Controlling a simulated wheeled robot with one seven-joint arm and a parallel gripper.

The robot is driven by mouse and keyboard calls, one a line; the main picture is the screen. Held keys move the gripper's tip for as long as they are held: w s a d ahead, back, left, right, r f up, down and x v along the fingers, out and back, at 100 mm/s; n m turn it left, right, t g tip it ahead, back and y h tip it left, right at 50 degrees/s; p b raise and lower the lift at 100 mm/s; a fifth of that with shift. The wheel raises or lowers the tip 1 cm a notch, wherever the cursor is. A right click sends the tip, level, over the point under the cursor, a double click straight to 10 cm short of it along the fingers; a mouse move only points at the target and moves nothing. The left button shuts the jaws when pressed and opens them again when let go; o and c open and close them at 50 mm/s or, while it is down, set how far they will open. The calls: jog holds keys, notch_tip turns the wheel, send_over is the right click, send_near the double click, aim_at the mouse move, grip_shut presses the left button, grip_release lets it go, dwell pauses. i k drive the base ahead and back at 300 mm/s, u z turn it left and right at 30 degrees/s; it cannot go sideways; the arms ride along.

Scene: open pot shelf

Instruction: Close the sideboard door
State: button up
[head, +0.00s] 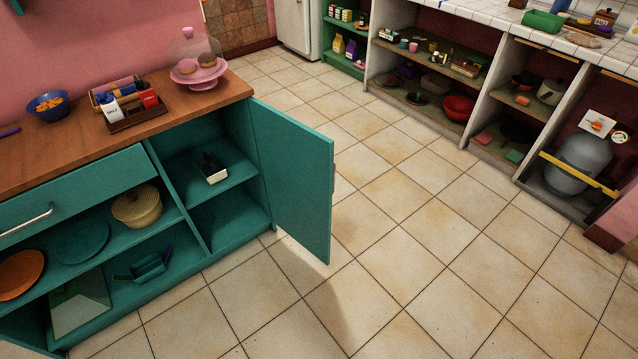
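The teal sideboard (110,232) stands at the left in the head view, with a brown wooden top. Its door (295,182) is hinged at the right end of the front and stands wide open, swung out over the tiled floor. A small handle shows at the door's free edge (333,185). Behind the door opening, a shelf (228,178) holds a small white and dark item (213,168). My gripper is not in view.
The tiled floor (420,240) in front of the door is clear. Open shelves (480,90) with pots and a grey gas cylinder (578,163) line the right side. A cake stand (199,72) and a blue bowl (49,105) stand on the sideboard top.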

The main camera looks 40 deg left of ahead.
aim_at(298, 167)
jog(key=z, duration=0.05)
jog(key=i, duration=4.4)
jog(key=u, duration=3.9)
